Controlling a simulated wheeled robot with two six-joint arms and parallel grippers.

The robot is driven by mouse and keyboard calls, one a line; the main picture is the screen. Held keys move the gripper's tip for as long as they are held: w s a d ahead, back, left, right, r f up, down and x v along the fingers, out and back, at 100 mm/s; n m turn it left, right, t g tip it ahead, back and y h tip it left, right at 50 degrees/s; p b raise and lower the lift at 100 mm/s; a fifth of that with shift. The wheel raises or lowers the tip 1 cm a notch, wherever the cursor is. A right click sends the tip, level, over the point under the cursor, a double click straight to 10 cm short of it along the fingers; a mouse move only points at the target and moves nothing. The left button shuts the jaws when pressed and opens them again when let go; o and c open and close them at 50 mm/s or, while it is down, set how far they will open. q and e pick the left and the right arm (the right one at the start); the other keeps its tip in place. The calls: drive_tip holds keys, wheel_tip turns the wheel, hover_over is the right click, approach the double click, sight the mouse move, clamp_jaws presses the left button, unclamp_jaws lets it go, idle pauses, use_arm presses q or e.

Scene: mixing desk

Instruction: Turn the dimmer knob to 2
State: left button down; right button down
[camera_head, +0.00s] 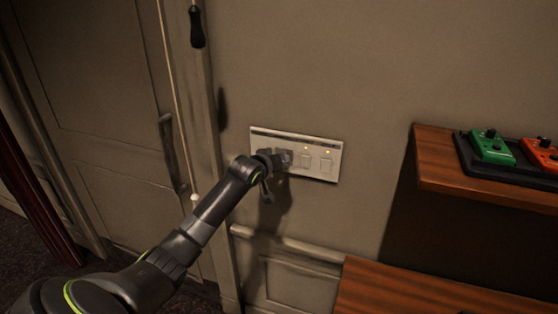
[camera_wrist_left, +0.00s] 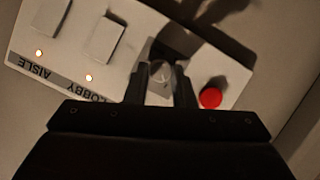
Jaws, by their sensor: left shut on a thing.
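A pale switch plate (camera_head: 336,152) is mounted on the wall in the head view. It also shows in the left wrist view (camera_wrist_left: 70,55), tilted and upside down. My left gripper (camera_head: 282,160) reaches the left part of the plate. In the left wrist view its two fingers are shut on a round grey dimmer knob (camera_wrist_left: 160,77), one finger on each side. A pale line shows on the knob's face. The fingers and the shadow hide parts of the knob, and no numbered scale is readable. My right gripper is not in view.
Two square switches sit beside the knob, under lit lamps labelled LOBBY (camera_wrist_left: 96,41) and AISLE (camera_wrist_left: 55,14). A red button (camera_wrist_left: 210,98) is on the knob's other side. A wooden shelf (camera_head: 440,170) with pedals stands right; a door (camera_head: 90,110) is left.

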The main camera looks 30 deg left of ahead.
use_arm(q)
drive_tip(key=c, duration=1.2)
unclamp_jaws()
drive_tip(key=shift+c, duration=0.2)
drive_tip(key=b+v, duration=0.4)
drive_tip(key=v, duration=1.3)
drive_tip(key=shift+s, duration=0.15)
